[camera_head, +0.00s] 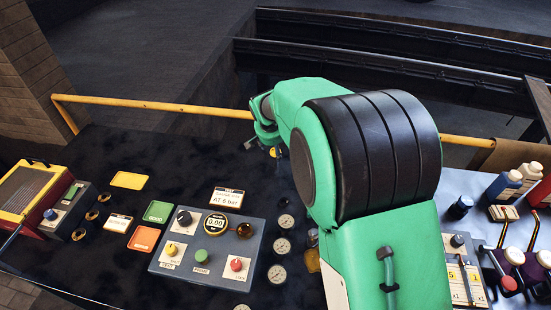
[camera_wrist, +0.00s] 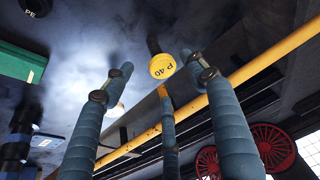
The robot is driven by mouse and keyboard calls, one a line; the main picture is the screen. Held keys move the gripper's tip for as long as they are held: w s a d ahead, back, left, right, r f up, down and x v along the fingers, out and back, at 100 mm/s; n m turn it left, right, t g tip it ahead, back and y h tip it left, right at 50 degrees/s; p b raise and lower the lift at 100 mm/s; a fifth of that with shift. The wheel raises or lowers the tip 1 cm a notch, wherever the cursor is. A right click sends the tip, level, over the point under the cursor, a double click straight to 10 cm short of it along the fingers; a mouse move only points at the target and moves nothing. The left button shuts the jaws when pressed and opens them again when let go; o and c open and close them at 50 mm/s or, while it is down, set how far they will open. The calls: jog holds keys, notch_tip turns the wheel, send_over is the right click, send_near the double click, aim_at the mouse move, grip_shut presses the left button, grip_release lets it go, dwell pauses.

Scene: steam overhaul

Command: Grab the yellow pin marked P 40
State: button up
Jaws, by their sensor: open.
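The yellow pin marked P 40 (camera_wrist: 162,66) shows its round yellow face in the wrist view, just beyond the fingertips and between them; its lettering appears turned over. My gripper (camera_wrist: 156,76) has its blue-grey fingers spread apart, with nothing between them. I see no finger touching the pin, but the exact gap is hard to judge. In the head view my gripper (camera_head: 266,137) is over the far part of the dark table, partly hidden by my green arm. A small yellow spot (camera_head: 274,152) shows just below it, possibly the same pin.
A yellow rail (camera_head: 160,104) runs along the table's far edge. A grey control box (camera_head: 208,249) with knobs and a gauge stands nearer, with several round dials (camera_head: 282,246) to its right. Coloured cards (camera_head: 159,212) lie to its left. Bottles (camera_head: 500,186) stand at the right.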

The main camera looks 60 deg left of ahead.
aim_at(275, 159)
jog(key=shift+w+a+f, duration=0.15)
jog(key=shift+w+f, duration=0.05)
jog(key=shift+f, duration=0.35)
jog(key=shift+b+x, duration=0.7)
jog(key=shift+x, duration=1.9)
jog(key=shift+a, duration=0.15)
grip_shut()
